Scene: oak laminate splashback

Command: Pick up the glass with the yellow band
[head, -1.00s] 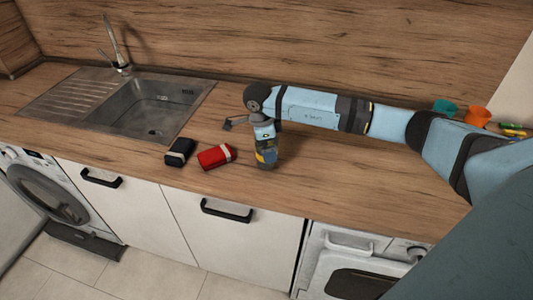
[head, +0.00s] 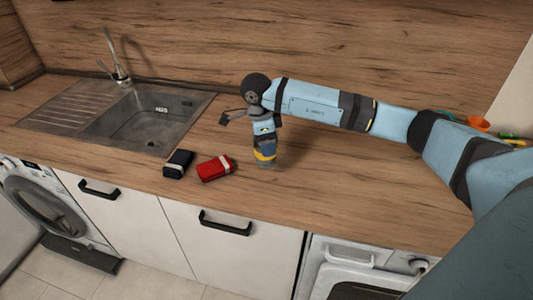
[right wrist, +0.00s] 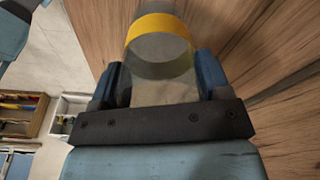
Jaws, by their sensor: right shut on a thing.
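The glass with the yellow band (head: 266,163) is in my right gripper (head: 265,150) above the wooden worktop, in front of the sink's right side. In the right wrist view the clear glass (right wrist: 160,70) is between the two blue fingers of my right gripper (right wrist: 162,88), which is shut on it. Its yellow band (right wrist: 158,27) is beyond the fingers. In the head view the fingers and wrist hide part of the glass. The glass looks upright and a little clear of the worktop. My left gripper is not in view.
A red packet with a white band (head: 216,168) and a dark packet (head: 178,163) lie just left of the glass. The sink (head: 145,120) is behind them. An orange cup (head: 478,124) stands at the far right. The worktop behind the gripper is clear.

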